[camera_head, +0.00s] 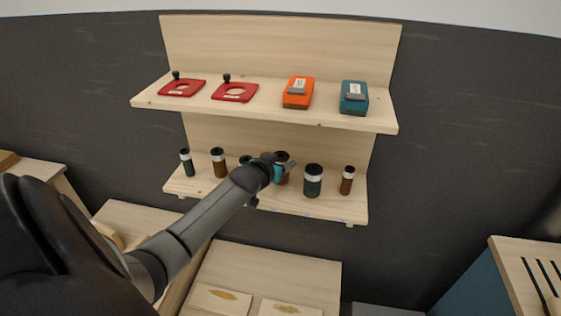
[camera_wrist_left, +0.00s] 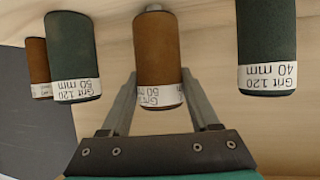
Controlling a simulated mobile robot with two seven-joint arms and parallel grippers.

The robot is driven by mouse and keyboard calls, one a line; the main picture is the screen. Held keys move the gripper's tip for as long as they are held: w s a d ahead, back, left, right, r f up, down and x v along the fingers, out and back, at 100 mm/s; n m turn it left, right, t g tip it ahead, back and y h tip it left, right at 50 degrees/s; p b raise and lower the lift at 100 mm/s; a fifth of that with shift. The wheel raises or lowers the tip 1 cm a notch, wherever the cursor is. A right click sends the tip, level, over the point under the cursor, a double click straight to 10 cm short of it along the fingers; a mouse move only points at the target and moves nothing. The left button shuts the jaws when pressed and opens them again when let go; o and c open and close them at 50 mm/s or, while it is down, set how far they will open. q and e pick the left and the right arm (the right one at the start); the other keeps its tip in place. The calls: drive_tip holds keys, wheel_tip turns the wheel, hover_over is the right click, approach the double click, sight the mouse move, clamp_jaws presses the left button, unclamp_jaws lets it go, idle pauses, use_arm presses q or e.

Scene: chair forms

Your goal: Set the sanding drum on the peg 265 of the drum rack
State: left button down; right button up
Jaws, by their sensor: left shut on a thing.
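My left gripper (camera_head: 285,169) reaches the lower shelf from the left and is shut on a brown sanding drum (camera_head: 283,180) with a white band and dark top. In the left wrist view the gripper's fingers (camera_wrist_left: 160,82) flank this brown drum (camera_wrist_left: 158,50), which appears upside down; its label is partly cut by the drum's edge. A small grey stub shows at the drum's far end; I cannot tell whether the drum is lifted. Any peg 265 marking is not readable. My right gripper is not in view.
A green drum (camera_head: 313,182) and a brown drum (camera_head: 347,181) stand to the right on the lower shelf (camera_head: 335,210); others stand to the left (camera_head: 218,163). The upper shelf holds red plates (camera_head: 234,92), an orange box (camera_head: 298,92) and a teal box (camera_head: 354,98).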

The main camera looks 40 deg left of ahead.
use_arm(q)
drive_tip(key=shift+f+b, duration=0.3)
drive_tip(key=shift+f, duration=0.35)
drive_tip(key=shift+c, duration=0.2)
unclamp_jaws()
drive_tip(key=shift+f, duration=0.1)
drive_tip(key=shift+s, duration=0.1)
drive_tip(key=p+v, duration=0.2)
drive_tip(key=v, duration=1.3)
